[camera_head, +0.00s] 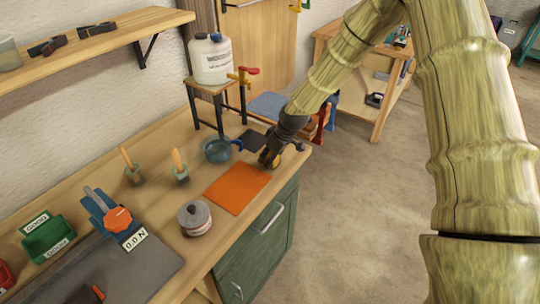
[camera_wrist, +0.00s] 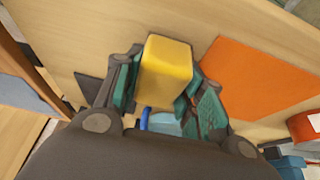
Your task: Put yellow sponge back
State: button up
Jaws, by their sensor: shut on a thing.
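The yellow sponge (camera_wrist: 166,75) is between the two fingers of my gripper (camera_wrist: 163,92) in the wrist view. The fingers are shut on its sides. In the head view my gripper (camera_head: 269,158) is low over the far right end of the workbench, and only a small yellow patch of the sponge (camera_head: 278,160) shows beside the dark fingers. I cannot tell whether the sponge touches the bench top. An orange mat (camera_head: 237,188) lies flat just in front of my gripper, and a dark square pad (camera_head: 251,139) lies just behind it.
A blue-grey pot (camera_head: 216,150) with a blue handle stands left of my gripper. A white jug (camera_head: 211,60) sits on a small stand behind. The orange mat is bare.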

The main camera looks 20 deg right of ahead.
jog(key=shift+f, duration=0.25)
jog(key=shift+f, duration=0.1)
jog(key=o, duration=1.1)
jog(key=shift+c, duration=0.2)
jog(key=b+v, duration=0.2)
jog(key=v, duration=1)
jog(key=shift+b, duration=0.35)
